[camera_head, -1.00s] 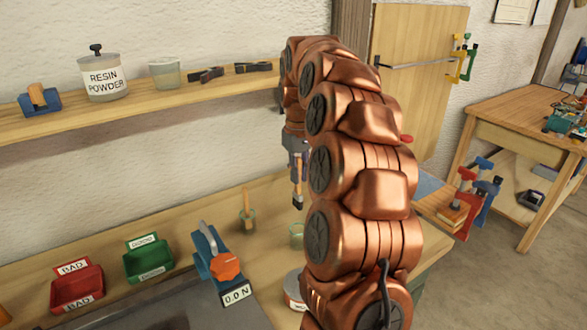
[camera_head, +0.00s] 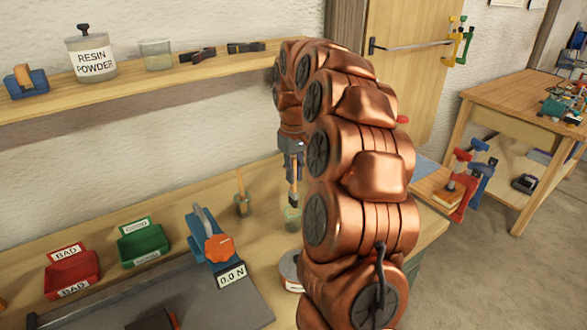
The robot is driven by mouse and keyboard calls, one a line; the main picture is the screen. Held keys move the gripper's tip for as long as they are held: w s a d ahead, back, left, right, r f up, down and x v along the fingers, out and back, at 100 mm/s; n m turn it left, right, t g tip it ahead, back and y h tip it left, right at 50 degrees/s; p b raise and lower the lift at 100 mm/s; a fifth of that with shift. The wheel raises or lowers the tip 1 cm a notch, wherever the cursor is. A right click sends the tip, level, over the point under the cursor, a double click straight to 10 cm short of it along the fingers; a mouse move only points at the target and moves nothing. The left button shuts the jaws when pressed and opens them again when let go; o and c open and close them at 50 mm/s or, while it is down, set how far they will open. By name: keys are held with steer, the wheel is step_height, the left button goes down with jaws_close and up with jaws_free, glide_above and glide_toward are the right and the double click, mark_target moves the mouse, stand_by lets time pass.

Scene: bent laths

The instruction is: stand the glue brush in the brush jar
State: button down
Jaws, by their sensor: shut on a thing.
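My gripper (camera_head: 291,158) is shut on the glue brush (camera_head: 294,186), which hangs upright with its dark bristle end down. A small greenish glass jar (camera_head: 292,219) stands on the bench directly below the brush in the picture. The bristle end appears just above or at this jar's rim; I cannot tell whether it is inside. My arm hides part of the jar's right side. A second small jar (camera_head: 242,208) with a wooden stick in it stands to the left; I cannot tell which is the brush jar.
A blue clamp-like device (camera_head: 212,240) with an orange knob and a "0.0 N" display stands front left. Red (camera_head: 73,271) and green (camera_head: 145,243) bins lie further left. A round tin (camera_head: 290,268) is partly hidden by my arm. A wall shelf (camera_head: 130,92) runs behind.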

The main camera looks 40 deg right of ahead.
mark_target(294, 192)
steer(key=shift+f+b, duration=1.35)
steer(key=shift+f, duration=1.65)
steer(key=c, duration=1.1)
jaws_free()
steer(key=shift+r, duration=0.15)
step_height(294, 192, up, 12)
steer(key=shift+f, duration=0.2)
steer(key=shift+r, duration=0.1)
steer(key=shift+a, duration=0.1)
